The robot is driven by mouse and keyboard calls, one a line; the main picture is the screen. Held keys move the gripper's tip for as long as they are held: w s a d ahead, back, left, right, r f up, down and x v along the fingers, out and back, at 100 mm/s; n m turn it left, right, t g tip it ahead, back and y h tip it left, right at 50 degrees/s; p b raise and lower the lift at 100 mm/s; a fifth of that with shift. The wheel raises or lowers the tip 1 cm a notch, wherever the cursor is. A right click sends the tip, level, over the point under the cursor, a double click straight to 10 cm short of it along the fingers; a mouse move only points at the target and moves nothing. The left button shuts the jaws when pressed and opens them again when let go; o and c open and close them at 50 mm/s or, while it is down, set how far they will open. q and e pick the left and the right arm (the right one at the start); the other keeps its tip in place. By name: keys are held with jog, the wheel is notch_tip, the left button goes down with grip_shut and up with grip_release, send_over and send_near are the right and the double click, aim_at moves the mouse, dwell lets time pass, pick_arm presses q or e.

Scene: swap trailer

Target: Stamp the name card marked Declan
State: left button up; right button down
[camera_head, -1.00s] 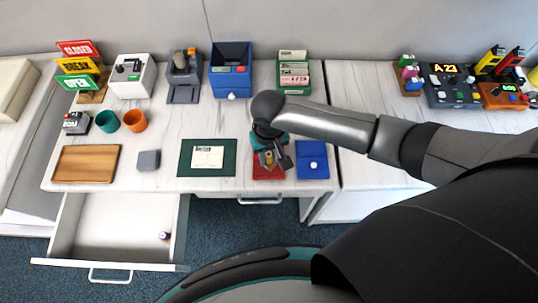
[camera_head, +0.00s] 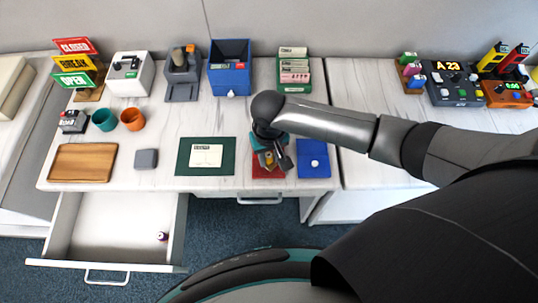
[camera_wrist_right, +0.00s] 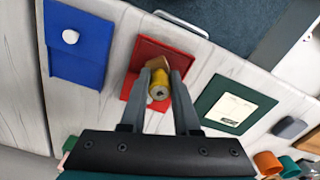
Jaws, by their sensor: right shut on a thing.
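My right gripper (camera_head: 275,163) is over the red pad (camera_head: 262,172) at the table's front edge. A white name card (camera_head: 206,155) lies on the dark green mat (camera_head: 185,168), left of the gripper. The card also shows in the right wrist view (camera_wrist_right: 230,110); its name is too small to read. My left gripper is out of view.
A blue pad or case (camera_head: 313,172) with a white knob lies right of the red pad. A green box (camera_head: 305,88) of cards and a blue bin (camera_head: 230,78) stand behind. A grey block (camera_head: 146,158) and wooden tray (camera_head: 83,163) lie left. A drawer (camera_head: 110,266) stands open.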

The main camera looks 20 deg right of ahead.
jog(key=shift+f, duration=0.5)
dwell(0.3)
jog(key=shift+s+f, duration=0.15)
dwell(2.0)
jog(key=shift+p, duration=0.3)
notch_tip(320, 180, up, 7)
jog(key=p, duration=0.8)
jog(key=shift+p, duration=0.35)
jog(key=shift+w+a, duration=0.1)
jog(key=shift+w, duration=0.1)
